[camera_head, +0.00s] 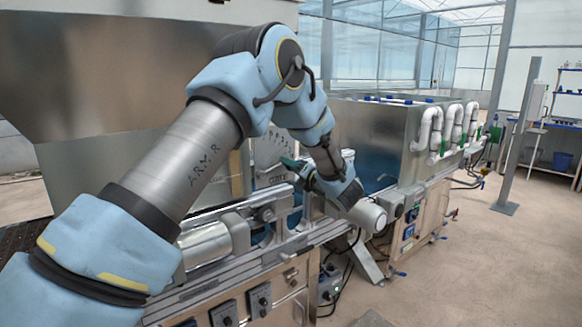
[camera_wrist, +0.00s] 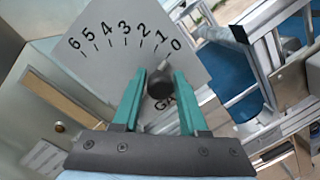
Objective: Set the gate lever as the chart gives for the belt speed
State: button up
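The gate scale plate (camera_wrist: 100,62) fills the top middle of the wrist view, with marks numbered 0 to 6 from right to left and partly hidden lettering "GA" below. It also shows beyond my arm in the head view (camera_head: 268,150). A dark round lever knob (camera_wrist: 160,84) stands in front of the plate, below the numbers 1 and 2. My gripper is beside the plate in the head view (camera_head: 290,163). No chart or belt-speed reading is legible.
Control boxes with knobs (camera_head: 258,300) line the machine's front below my arm. A metal rail and cylinder (camera_head: 205,246) lie under the arm. A steel tank unit with white pipes (camera_head: 428,128) stands to the right. Open concrete floor (camera_head: 480,260) lies at right.

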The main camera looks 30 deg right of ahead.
grip_shut()
dwell(1.0)
